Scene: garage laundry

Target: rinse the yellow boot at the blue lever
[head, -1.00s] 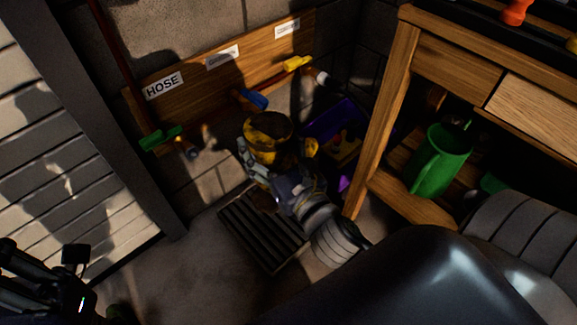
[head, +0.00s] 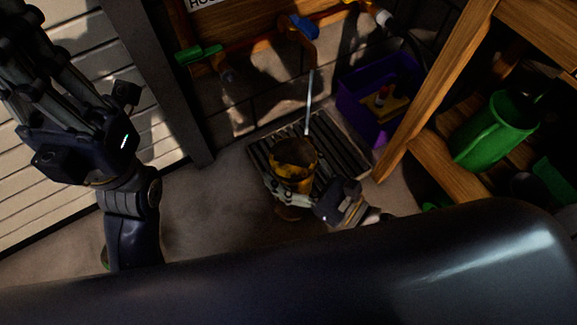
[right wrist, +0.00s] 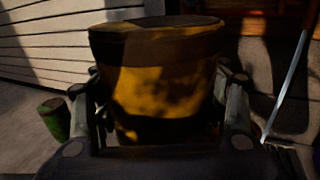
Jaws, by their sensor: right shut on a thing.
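The yellow boot (head: 293,158), with dark brown patches, is upright with its opening up. My right gripper (head: 287,184) is shut on it, with a finger on each side in the right wrist view, where the boot (right wrist: 165,85) fills the middle. The blue lever (head: 303,27) is on the wall pipe. A thin pale water stream (head: 309,102) falls below its spout, behind the boot. In the right wrist view the stream (right wrist: 290,85) passes right of the boot, apart from it. My left gripper (head: 40,75) is raised at the left; its fingertips are unclear.
A slatted floor grate (head: 346,145) lies under the taps, beyond the boot. A green lever (head: 199,54) is left of the blue one. A purple bin (head: 350,106) stands right of the grate. A green jug (head: 495,130) sits on the wooden bench's lower shelf (head: 440,158).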

